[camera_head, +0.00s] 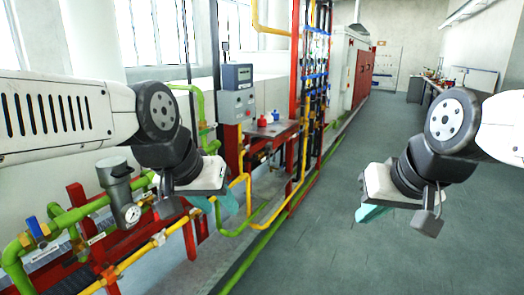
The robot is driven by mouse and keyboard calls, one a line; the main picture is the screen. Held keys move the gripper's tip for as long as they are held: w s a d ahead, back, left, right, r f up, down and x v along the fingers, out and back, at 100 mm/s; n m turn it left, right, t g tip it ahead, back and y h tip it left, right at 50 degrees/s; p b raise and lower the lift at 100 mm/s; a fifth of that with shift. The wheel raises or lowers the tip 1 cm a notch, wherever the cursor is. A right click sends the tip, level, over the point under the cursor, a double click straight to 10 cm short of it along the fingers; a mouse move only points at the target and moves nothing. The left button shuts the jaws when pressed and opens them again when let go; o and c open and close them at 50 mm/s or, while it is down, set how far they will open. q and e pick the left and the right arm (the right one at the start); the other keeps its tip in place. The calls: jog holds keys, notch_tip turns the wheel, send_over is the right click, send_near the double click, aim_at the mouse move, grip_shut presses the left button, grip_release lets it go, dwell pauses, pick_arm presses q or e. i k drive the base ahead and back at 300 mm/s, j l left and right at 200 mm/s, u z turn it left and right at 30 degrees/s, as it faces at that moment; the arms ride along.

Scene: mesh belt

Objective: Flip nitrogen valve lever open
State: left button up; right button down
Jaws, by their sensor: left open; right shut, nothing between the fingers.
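Green pipes (72,217) and a yellow pipe (135,258) run along the red frame at the lower left. A blue valve part (36,229) sits on the green pipe at the far left. A small fitting (158,240) sits on the yellow pipe. I cannot tell which part is the nitrogen valve lever. My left gripper (222,204) is open, pointing down in front of the pipes, right of the round gauge (131,214); its teal fingers are partly hidden by its body. My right gripper (371,213) is shut and empty over the floor at the right.
A grey regulator body (115,180) stands above the gauge beside my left forearm. A grey control box (237,104) and a red-framed bench (270,128) stand beyond. The green floor (310,245) at centre and right is clear.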

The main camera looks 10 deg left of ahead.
aim_at(32, 223)
jog(key=u, duration=2.1)
